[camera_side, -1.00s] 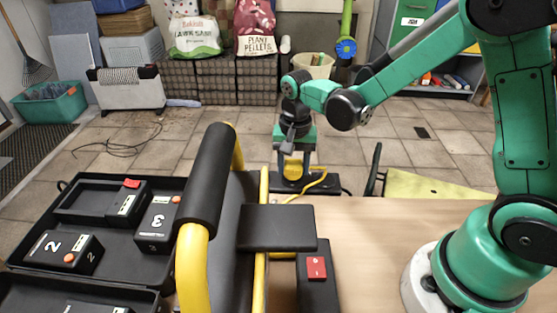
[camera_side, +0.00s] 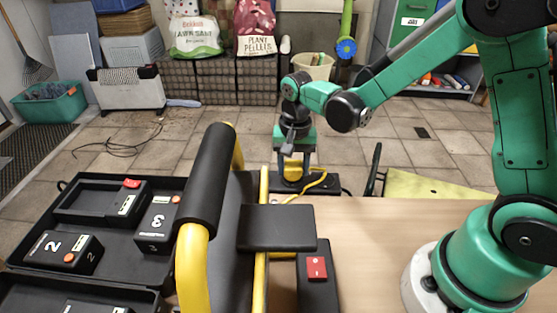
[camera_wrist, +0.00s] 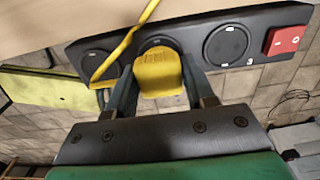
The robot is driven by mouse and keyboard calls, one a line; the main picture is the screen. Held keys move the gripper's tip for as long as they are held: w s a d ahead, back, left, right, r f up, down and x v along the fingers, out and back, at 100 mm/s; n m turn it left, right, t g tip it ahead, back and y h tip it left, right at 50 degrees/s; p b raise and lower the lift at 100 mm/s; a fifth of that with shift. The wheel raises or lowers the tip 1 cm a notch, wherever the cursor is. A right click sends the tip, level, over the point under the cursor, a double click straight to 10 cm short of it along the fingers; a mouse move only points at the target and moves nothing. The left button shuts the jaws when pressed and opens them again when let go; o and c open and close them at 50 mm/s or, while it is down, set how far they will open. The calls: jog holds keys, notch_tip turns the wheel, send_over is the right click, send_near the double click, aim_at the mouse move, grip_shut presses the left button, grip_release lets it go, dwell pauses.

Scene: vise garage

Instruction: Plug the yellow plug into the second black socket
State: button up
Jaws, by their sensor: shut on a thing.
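The yellow plug (camera_wrist: 158,73) is held between the two fingers of my gripper (camera_wrist: 163,90), which is shut on it. In the wrist view a black power strip (camera_wrist: 190,62) has three round sockets in a row. The plug partly covers the middle socket (camera_wrist: 160,43), the second from either end. The left socket (camera_wrist: 97,65) and the right socket (camera_wrist: 227,44) are visible, with the yellow cord crossing near the left one. In the side view my gripper (camera_side: 291,160) holds the plug (camera_side: 293,174) low at the black strip (camera_side: 327,188). I cannot tell whether the plug is seated.
A red switch (camera_wrist: 285,40) sits at the strip's right end. In the side view a black-and-yellow frame (camera_side: 207,180) and a black plate (camera_side: 276,228) stand in front. Black trays with numbered boxes (camera_side: 62,250) lie left.

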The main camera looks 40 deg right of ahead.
jog(key=shift+f, duration=0.45)
jog(key=o, duration=1.3)
jog(key=shift+c, duration=0.2)
jog(key=shift+r, duration=2.8)
